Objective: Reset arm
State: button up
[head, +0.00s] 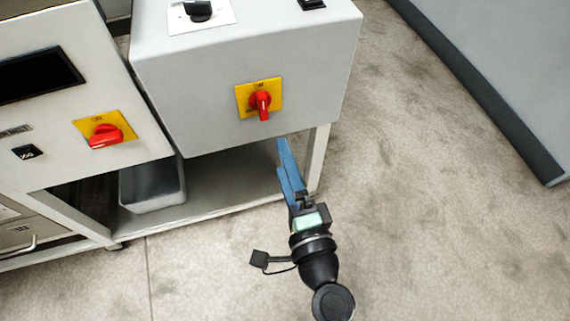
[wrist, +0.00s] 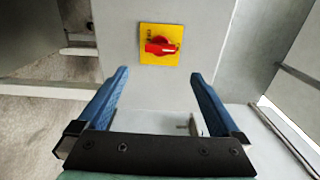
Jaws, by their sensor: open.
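My gripper (head: 284,163) has blue fingers and is in front of the grey machine box (head: 190,95), just below its red rotary switch (head: 262,104) on a yellow plate. In the wrist view my gripper (wrist: 161,85) is open, with its two fingers wide apart and nothing between them. The red switch (wrist: 161,47) shows there ahead of and above the fingertips, apart from them. In the head view its handle points roughly downward.
Left of the box is a white panel with a second red switch (head: 105,137) on a yellow plate. A metal bin (head: 152,187) stands on the shelf below. A grey wall (head: 510,65) is at the right. The floor (head: 440,220) between is clear.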

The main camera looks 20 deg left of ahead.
dwell(0.5)
jog(key=w+d+r+n+t+h, duration=0.1)
jog(key=w+r+n+t, duration=0.3)
jog(key=r, duration=1.1)
jog(key=w+d+r+n+t+h, duration=0.15)
jog(key=w+r+n, duration=0.35)
jog(key=r, duration=0.9)
jog(key=s+d+r+n+t+h, duration=0.1)
jog(key=s+d+r+t+h, duration=0.2)
jog(key=r, duration=0.5)
jog(key=s+d+r+n+t+h+p, duration=0.1)
jog(key=s+r+t+h, duration=0.1)
jog(key=s+r, duration=0.45)
jog(key=s+d+r+t+h, duration=0.2)
jog(key=d+r+h, duration=0.1)
jog(key=r, duration=0.6)
notch_tip(320, 180, up, 30)
jog(key=p, duration=3)
jog(key=shift+w+a+f+p, duration=0.15)
jog(key=shift+w+a+p, duration=0.1)
jog(key=shift+a+p, duration=0.05)
